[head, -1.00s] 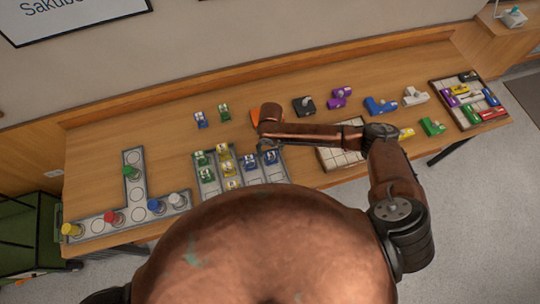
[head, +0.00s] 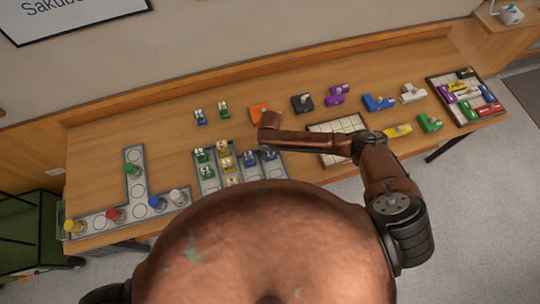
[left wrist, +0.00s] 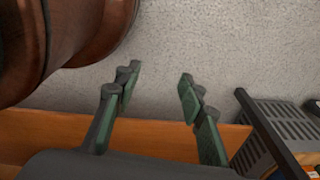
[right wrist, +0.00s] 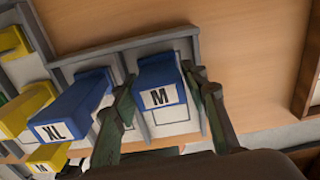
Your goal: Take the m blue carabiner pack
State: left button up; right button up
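The blue carabiner pack marked M (right wrist: 158,82) stands upright in a grey tray slot in the right wrist view. In the head view it shows as the right one of two blue packs (head: 269,154), close below my right arm's end. My right gripper (right wrist: 160,84) is open, with one green-padded finger on each side of the M pack. A narrow gap shows at its left; contact on the right cannot be told. My left gripper (left wrist: 159,77) is open and empty, over the wall and table edge, away from the packs.
A blue XL pack (right wrist: 78,108) stands just left of the right gripper's left finger. Yellow packs (right wrist: 28,108) stand further left. A lone blue pack (head: 200,117) and a green pack (head: 224,112) stand on the table.

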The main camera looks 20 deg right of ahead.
jog(key=c, duration=0.5)
jog(key=shift+c, duration=1.3)
pick_arm(q)
jog(key=shift+s, duration=0.9)
pick_arm(e)
jog(key=shift+c, duration=0.3)
pick_arm(q)
jog(key=shift+f, duration=0.1)
pick_arm(e)
jog(key=shift+r, duration=0.1)
